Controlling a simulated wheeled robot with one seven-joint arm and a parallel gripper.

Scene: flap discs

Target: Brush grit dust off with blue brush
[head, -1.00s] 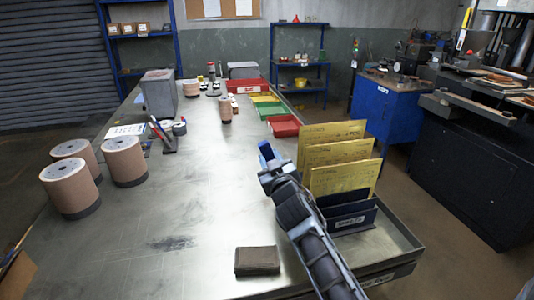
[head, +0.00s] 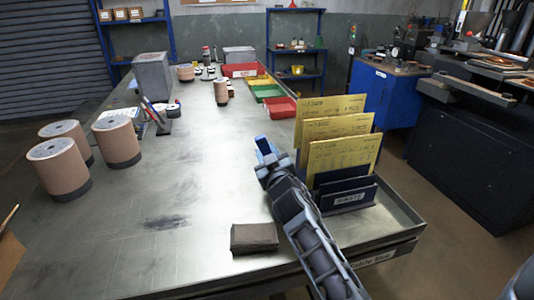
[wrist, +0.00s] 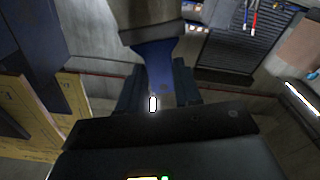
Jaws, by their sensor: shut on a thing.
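My gripper (head: 270,168) is over the right side of the steel bench, left of the yellow cards. It is shut on the blue brush (head: 263,145). In the wrist view the brush's blue handle (wrist: 158,68) runs between the fingers, with a wide dark part (wrist: 150,20) at its far end. I cannot make out the bristle tips. A dark smudge like grit dust (head: 166,222) lies on the bench top (head: 190,185), left of and nearer than the gripper. The brush is apart from it.
A dark grey-brown block (head: 254,238) lies near the front edge. A card rack (head: 348,195) stands close right of my arm. Several tan abrasive rolls (head: 117,143) stand at the left. A pen holder (head: 162,126) stands farther back. The middle of the bench is clear.

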